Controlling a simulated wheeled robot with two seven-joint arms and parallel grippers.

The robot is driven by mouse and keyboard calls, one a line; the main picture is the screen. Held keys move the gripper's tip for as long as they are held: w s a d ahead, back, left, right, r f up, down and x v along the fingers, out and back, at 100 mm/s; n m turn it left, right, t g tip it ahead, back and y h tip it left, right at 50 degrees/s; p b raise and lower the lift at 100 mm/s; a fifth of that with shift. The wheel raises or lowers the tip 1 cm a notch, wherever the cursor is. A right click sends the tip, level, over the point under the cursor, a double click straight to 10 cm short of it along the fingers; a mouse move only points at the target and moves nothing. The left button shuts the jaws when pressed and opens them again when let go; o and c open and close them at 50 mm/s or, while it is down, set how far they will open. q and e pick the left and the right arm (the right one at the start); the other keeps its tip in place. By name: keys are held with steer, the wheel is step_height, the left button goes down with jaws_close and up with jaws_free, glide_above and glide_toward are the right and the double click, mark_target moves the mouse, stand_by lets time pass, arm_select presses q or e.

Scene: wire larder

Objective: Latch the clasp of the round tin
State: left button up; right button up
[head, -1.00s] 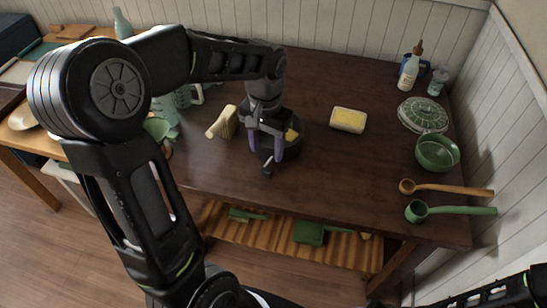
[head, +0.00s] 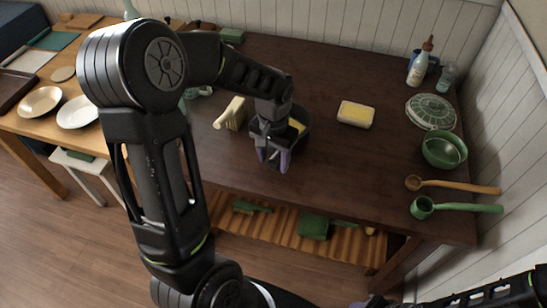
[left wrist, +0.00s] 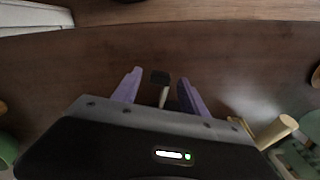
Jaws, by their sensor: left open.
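A dark round vessel (head: 304,116), which looks like the round tin, stands on the brown table with something yellow showing in it. My left gripper (head: 273,160) is over its near side and hides much of it. The gripper's purple fingers are apart, with nothing gripped. In the left wrist view, a small black block on a pale stem (left wrist: 161,80) shows between the open fingers (left wrist: 160,92). It may be the clasp; I cannot tell its position. My right gripper (head: 374,301) is partly at the bottom edge of the head view, its fingers unclear.
A pale wooden-handled object (head: 231,113) lies close left of the vessel. A yellow-topped block (head: 355,114) lies to its right. A patterned round lid (head: 431,111), green bowl (head: 444,150) and ladles (head: 458,208) are at the right.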

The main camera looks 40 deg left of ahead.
arm_select(q)
steer(key=shift+c, duration=0.5)
jaws_close()
